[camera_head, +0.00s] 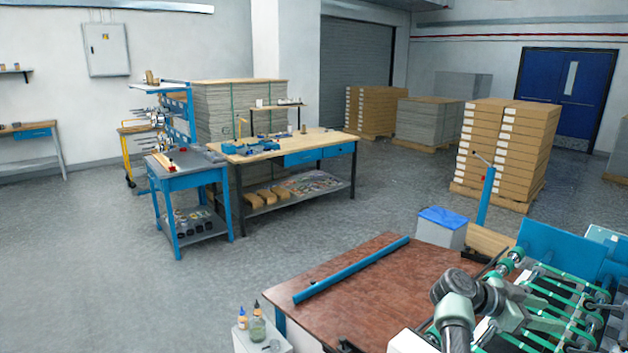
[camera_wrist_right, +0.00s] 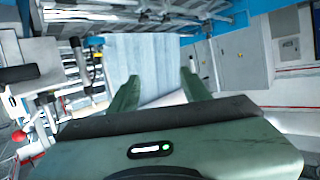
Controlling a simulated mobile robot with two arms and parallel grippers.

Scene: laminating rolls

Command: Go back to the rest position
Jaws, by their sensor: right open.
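My right gripper (camera_wrist_right: 159,74) is open in the right wrist view. Its two green fingers stand apart, with nothing between them. In the head view my right arm rises at the lower right, in front of a machine (camera_head: 560,290) with green rollers and belts. The fingers are hard to make out there. My left gripper is not in view.
A brown-topped table (camera_head: 350,285) with a blue bar (camera_head: 350,270) lies left of my arm. Bottles (camera_head: 257,328) stand on a white stand at its front. Stacked boxes (camera_head: 505,150) and workbenches (camera_head: 285,145) stand farther back. The grey floor at left is clear.

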